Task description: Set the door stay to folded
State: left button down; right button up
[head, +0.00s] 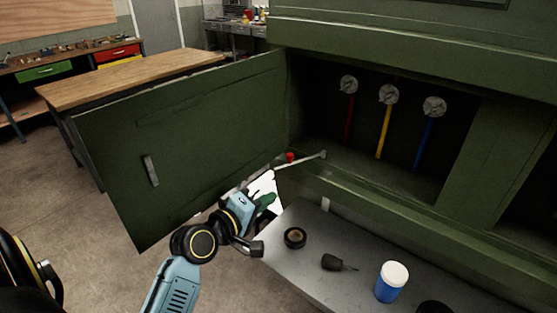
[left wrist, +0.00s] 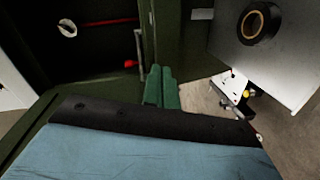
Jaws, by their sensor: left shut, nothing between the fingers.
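The green door (head: 190,135) of the bay stands wide open to the left. The door stay, a thin pale rod (head: 305,161), runs from a bracket at the bay's lower edge toward the door's lower edge. A red knob (head: 290,157) sits at the rod. In the left wrist view the rod (left wrist: 138,45) and red knob (left wrist: 130,64) lie just beyond the fingers. My left gripper (head: 266,201) is shut and empty, below the stay and apart from it in the head view; its green fingers (left wrist: 161,88) also show in the left wrist view. My right gripper is not seen.
A grey shelf (head: 340,225) below the bay holds a tape roll (head: 294,238), a dark-handled tool (head: 333,262) and a blue-white bottle (head: 391,282). Red, yellow and blue handles (head: 380,135) hang inside the bay. A wooden-topped bench (head: 130,75) stands behind the door.

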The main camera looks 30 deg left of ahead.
pick_arm(q)
jog(key=a+r+n+t+y, duration=0.1)
jog(key=a+r+n+t, duration=0.1)
jog(key=a+r+n, duration=0.2)
jog(key=shift+w+r+y, duration=0.3)
jog(key=shift+w, duration=0.1)
jog(key=shift+w, duration=0.1)
jog(key=w+p, duration=0.1)
jog(key=w, duration=0.8)
jog(key=shift+w, duration=0.4)
jog(key=shift+d, duration=0.25)
